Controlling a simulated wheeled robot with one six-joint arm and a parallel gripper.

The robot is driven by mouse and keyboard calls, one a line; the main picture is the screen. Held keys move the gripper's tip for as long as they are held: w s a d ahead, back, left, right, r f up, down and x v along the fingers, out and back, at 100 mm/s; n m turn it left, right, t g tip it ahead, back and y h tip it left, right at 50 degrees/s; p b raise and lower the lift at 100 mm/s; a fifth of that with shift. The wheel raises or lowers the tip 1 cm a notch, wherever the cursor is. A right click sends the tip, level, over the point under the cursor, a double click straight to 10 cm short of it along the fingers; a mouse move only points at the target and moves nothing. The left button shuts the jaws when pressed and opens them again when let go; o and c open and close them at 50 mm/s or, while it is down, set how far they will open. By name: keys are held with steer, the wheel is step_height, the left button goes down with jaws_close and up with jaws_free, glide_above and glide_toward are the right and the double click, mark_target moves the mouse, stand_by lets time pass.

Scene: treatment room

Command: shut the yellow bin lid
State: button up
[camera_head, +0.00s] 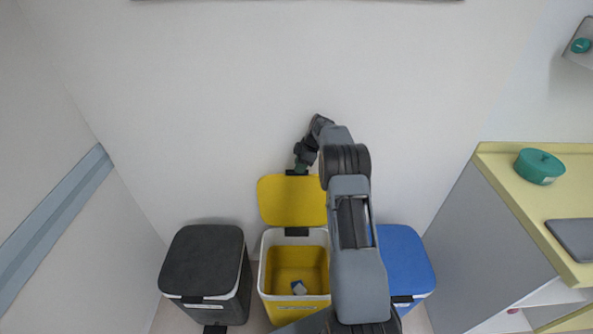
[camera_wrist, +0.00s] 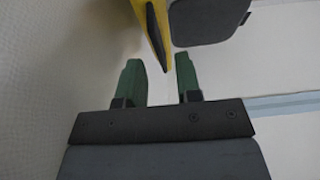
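The yellow lid (camera_head: 285,204) stands raised, behind the open yellow bin (camera_head: 264,285), near the wall. The bin has a white rim and yellow inside. My gripper (camera_head: 300,168) is at the lid's top edge, on the wall side, partly hidden by it. In the wrist view my gripper (camera_wrist: 160,75) has two green fingers spread apart with nothing held between them. The lid's edge (camera_wrist: 151,22) reaches down toward the gap between the fingertips; I cannot tell whether it touches them.
A black-lidded bin (camera_head: 203,261) stands left and a blue-lidded bin (camera_head: 404,262) right, both shut. A small blue and white object (camera_head: 299,288) lies inside the yellow bin. A yellow-topped counter (camera_head: 510,185) with a teal container (camera_head: 539,167) stands at the right. The wall is close behind.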

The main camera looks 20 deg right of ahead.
steer(key=shift+x, duration=1.75)
jaws_close()
